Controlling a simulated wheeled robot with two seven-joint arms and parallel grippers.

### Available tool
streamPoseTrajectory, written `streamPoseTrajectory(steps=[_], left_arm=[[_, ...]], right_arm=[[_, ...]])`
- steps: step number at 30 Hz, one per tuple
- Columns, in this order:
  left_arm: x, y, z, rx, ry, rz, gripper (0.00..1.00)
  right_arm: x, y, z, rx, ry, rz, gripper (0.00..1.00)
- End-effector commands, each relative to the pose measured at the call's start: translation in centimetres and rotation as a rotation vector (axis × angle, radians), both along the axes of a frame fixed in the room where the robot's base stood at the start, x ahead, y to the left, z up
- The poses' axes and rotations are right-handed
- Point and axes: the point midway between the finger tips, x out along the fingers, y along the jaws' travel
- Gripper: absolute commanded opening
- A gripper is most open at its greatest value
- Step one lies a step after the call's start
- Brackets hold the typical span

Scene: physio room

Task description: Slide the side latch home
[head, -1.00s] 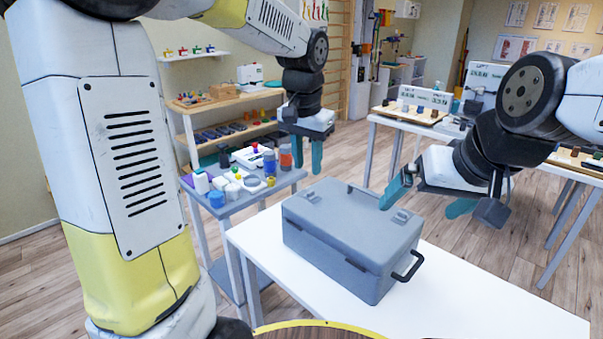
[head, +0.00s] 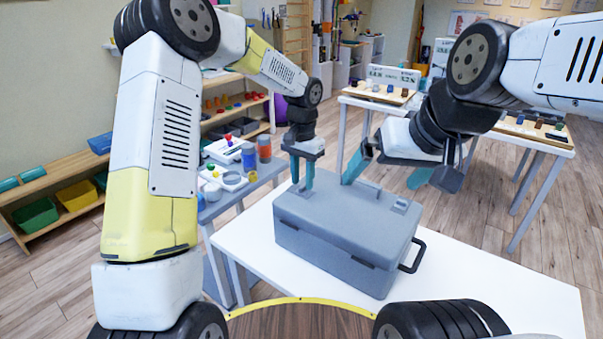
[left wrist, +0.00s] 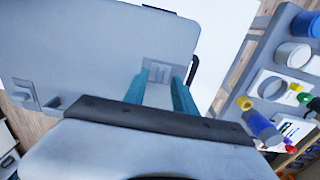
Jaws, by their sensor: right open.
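A grey case (head: 330,235) with a closed lid stands on a white table. A small latch (head: 400,206) sits on the lid's right part. A latch plate (left wrist: 158,72) on the lid's other end shows in the left wrist view. My left gripper (head: 302,185) points down over the lid's left end, open, its teal fingers on either side of that latch plate. I cannot tell whether they touch it. My right gripper (head: 388,178) is open and empty, with one teal finger near the lid's far edge and the other out beyond the case.
A black handle (head: 413,256) juts from the case's right side. The white table (head: 480,290) is bare to the right and front. A side table with jars (head: 264,148) stands close on the left. Shelves with bins (head: 35,215) are further left.

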Motion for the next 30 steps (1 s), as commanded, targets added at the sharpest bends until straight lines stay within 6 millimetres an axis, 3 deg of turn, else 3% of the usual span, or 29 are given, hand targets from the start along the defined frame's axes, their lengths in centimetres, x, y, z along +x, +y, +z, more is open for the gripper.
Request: streamPoseTrajectory(steps=[4,12,13,18,30], left_arm=[[-0.02,0.02,-1.19,0.0,0.001,0.002,0.33],[0.0,0.03,-1.38,-0.001,0.0,0.002,0.33],[0.0,0.03,-1.38,-0.001,0.001,0.002,0.31],[0.0,0.03,-1.37,0.0,0.0,0.002,0.0],[-0.01,0.02,-1.34,0.0,0.0,0.002,0.0]], right_arm=[[0.01,0.0,-0.01,0.0,0.0,0.0,1.0],[0.01,0.0,-0.01,0.0,0.0,0.0,1.0],[0.01,0.0,-0.01,0.0,0.0,0.0,1.0],[0.01,0.0,-0.01,0.0,0.0,0.0,1.0],[0.01,0.0,-0.01,0.0,0.0,0.0,1.0]])
